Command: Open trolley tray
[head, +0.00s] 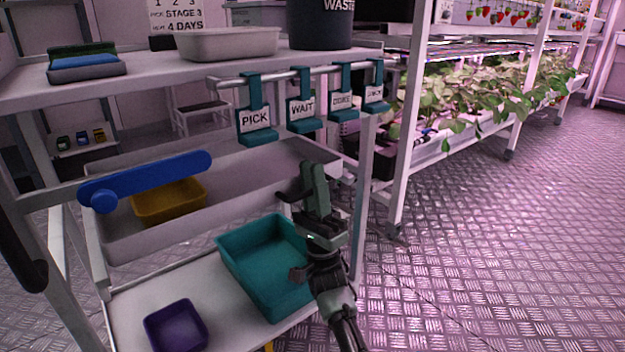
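The trolley (175,76) stands at the left of the head view. Its long grey tray (245,187) sits below the top shelf, with a yellow-orange bin (170,204) inside. A blue bar with rounded ends (150,178) crosses in front of the tray's left part and hides some of the yellow bin. My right gripper (314,182) is in front of the tray's right end, near its rim and above the teal bin. I cannot tell whether it touches the tray, and its finger gap is unclear. I see nothing held in it. My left gripper is not in view.
Below the tray, the lower shelf (240,332) holds a teal bin (270,290) and a purple bin (176,327). Labelled teal hooks, including PICK (256,122), hang from a rail above. A plant rack (402,150) stands behind right. The metal floor at right is clear.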

